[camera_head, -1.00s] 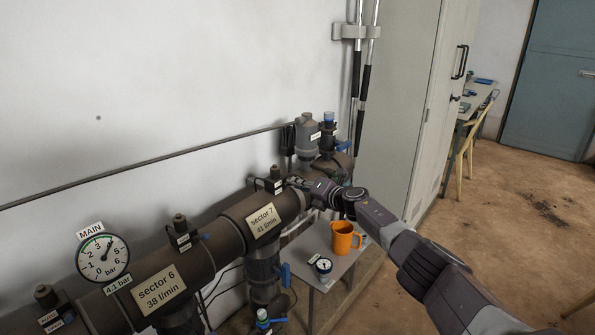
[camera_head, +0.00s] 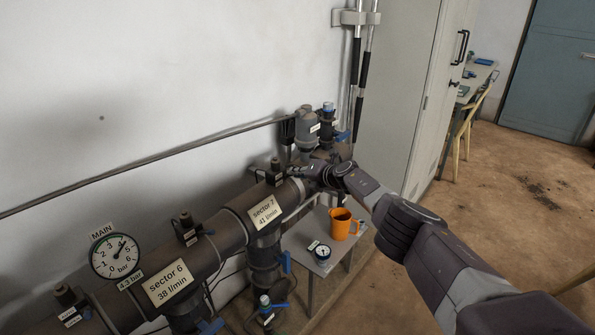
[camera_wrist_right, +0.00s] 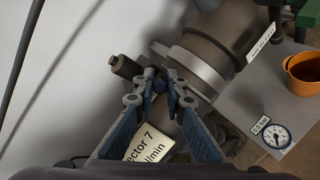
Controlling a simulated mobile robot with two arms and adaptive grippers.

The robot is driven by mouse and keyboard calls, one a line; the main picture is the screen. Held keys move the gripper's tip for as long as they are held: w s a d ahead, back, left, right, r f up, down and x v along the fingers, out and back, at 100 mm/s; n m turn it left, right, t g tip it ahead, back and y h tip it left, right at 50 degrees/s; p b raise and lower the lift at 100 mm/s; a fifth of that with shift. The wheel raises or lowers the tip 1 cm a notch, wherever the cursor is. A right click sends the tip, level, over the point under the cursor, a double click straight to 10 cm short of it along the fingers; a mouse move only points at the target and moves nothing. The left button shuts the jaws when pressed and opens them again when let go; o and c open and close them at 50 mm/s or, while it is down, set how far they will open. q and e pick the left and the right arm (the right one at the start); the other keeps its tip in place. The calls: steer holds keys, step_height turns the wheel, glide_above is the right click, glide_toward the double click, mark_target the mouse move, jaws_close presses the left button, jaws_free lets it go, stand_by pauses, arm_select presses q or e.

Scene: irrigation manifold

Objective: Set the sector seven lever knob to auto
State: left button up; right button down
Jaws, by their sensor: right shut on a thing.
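The sector seven valve block (camera_head: 275,169) stands on top of the dark pipe, above the "sector 7, 41 l/min" plate (camera_head: 265,213). It also shows in the right wrist view (camera_wrist_right: 126,67). My right gripper (camera_head: 286,173) reaches in from the right beside this block. In the right wrist view my right gripper (camera_wrist_right: 160,88) has its fingertips close together on a small dark blue piece, the lever knob (camera_wrist_right: 160,85). The fingers hide most of the knob, and I cannot read which position it points to. My left gripper is not in view.
The sector 6 block (camera_head: 187,229) with its blue lever and the main gauge (camera_head: 116,256) are to the left. A small table (camera_head: 322,268) with an orange mug (camera_head: 341,224) and a small gauge (camera_head: 322,252) stands right of the pipe. A grey cabinet (camera_head: 405,90) is behind.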

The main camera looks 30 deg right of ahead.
steer(key=shift+a+f, duration=0.1)
steer(key=shift+a, duration=0.1)
stand_by(0.3)
steer(key=c, duration=2.2)
jaws_free()
steer(key=shift+c, duration=0.2)
steer(key=shift+d, duration=0.2)
steer(key=shift+s+d+r, duration=0.1)
steer(key=shift+d+r, duration=0.05)
steer(key=shift+r, duration=0.1)
steer(key=shift+s+d+r, duration=0.15)
steer(key=shift+s+r, duration=0.1)
steer(key=v, duration=0.6)
steer(key=shift+s+a, duration=0.25)
steer(key=shift+a, duration=0.2)
